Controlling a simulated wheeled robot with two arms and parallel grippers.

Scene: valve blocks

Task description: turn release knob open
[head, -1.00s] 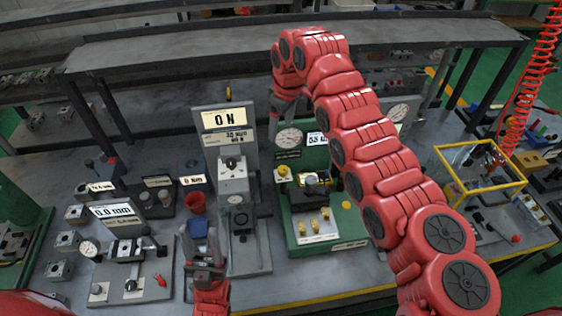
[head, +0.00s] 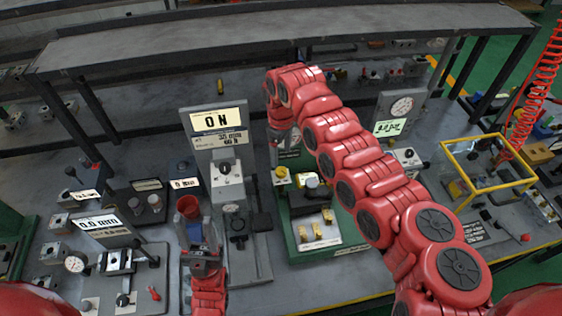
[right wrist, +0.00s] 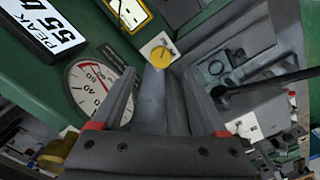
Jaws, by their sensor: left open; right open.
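A round yellow knob on a pale plate (right wrist: 160,54) shows in the right wrist view, just beyond my right fingertips (right wrist: 160,74). The fingers are open with a clear gap to either side of the knob's line, and nothing is gripped. In the head view a yellow knob (head: 281,172) sits at the left of the green valve station (head: 299,250), and my right gripper (head: 282,152) points down just above it. I cannot tell whether the fingers touch it.
A pressure gauge (right wrist: 98,88) and a PEAK display (right wrist: 48,25) are close left of my right fingers. A dark lever (right wrist: 265,85) is at the right. A force stand (head: 228,172) rises left of the valve station. A yellow frame (head: 486,172) stands at the right.

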